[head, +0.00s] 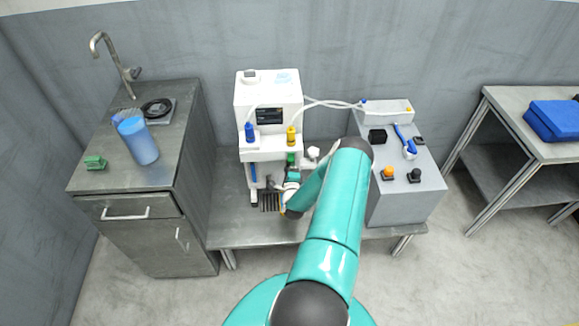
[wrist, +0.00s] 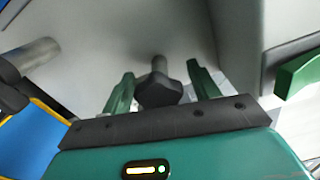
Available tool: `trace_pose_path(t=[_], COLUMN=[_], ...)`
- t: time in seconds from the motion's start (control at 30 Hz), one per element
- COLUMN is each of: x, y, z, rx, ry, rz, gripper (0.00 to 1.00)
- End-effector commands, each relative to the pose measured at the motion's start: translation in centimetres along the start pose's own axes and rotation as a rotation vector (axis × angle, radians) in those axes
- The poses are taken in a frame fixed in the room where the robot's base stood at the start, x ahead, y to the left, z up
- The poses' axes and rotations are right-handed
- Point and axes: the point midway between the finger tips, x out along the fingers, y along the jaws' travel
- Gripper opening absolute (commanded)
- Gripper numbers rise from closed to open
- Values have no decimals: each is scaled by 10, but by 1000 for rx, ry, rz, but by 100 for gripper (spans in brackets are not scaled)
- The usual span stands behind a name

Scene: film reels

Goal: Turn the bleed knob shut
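In the wrist view a dark lobed knob (wrist: 158,91) on a short grey stem sits between the two green fingers of my gripper (wrist: 160,84). I take it for the bleed knob. A gap shows on each side of it, so the fingers are open and not visibly touching it. In the head view my gripper (head: 290,186) is low at the front right of the white machine (head: 268,92). There my gripper and arm hide the knob, and its turned position cannot be told.
A green part (wrist: 300,73) is close on the right in the wrist view, and a blue panel with a yellow edge (wrist: 35,140) is at the left. A grey cabinet (head: 412,190) stands right of my arm. A sink counter (head: 180,130) stands left.

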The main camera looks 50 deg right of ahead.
Motion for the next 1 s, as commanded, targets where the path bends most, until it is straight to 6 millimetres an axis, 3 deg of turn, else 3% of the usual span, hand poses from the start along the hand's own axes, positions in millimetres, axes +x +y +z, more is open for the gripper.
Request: trace_pose_path(t=[0.37, 1.0], x=[-8, -128], y=[0, 1], z=[0, 0], rx=[-2, 0], ry=[0, 0], rz=[0, 3], gripper=[60, 60])
